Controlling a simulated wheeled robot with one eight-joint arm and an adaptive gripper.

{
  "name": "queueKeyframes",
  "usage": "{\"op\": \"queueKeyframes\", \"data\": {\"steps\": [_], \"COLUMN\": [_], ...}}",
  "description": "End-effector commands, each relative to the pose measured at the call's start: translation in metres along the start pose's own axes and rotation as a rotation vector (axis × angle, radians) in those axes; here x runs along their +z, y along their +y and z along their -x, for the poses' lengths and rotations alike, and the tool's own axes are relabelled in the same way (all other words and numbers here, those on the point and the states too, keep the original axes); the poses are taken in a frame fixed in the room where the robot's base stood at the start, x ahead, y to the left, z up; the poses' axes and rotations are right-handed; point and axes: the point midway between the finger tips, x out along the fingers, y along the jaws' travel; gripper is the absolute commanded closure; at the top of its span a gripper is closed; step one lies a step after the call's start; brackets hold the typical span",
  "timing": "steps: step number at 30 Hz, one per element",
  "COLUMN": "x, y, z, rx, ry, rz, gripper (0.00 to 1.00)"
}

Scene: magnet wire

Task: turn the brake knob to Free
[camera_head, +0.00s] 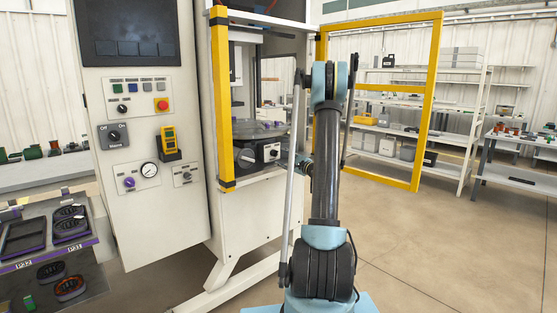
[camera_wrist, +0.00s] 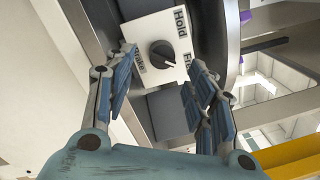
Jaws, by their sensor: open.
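The brake knob (camera_wrist: 162,54) is a round black knob with a pale pointer mark, on a white plate (camera_wrist: 147,29) lettered Hold, Free and Brake. In the wrist view its mark points to the lower right, on the side of the Free lettering; the exact setting is hard to tell. In the head view the knob (camera_head: 274,153) is small, on the white box at the machine's front. My gripper (camera_wrist: 160,75) is open, its two blue-grey fingers apart on either side of the knob in the picture. I see no contact. In the head view my arm mostly hides the gripper.
A yellow post (camera_head: 222,100) stands left of the knob, and an open yellow gate frame (camera_head: 428,105) stands to the right. The control panel (camera_head: 140,230) with other knobs and a red button is at left. The floor at right is clear.

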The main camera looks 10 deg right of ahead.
Motion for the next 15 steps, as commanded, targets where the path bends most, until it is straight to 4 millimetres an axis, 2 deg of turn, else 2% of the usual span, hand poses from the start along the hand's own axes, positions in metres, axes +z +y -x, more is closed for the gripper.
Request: {"op": "queueKeyframes", "data": {"steps": [1, 6, 10, 15], "x": [-0.001, -0.001, -0.001, -0.001], "y": [-0.001, 0.0, 0.001, 0.001], "z": [0.011, 0.038, 0.053, 0.061], "rx": [-0.002, 0.0, 0.0, 0.001], "ry": [0.003, 0.002, 0.002, 0.0], "rz": [0.0, 0.001, 0.001, 0.0], "gripper": [0.49, 0.49, 0.49, 0.49]}}
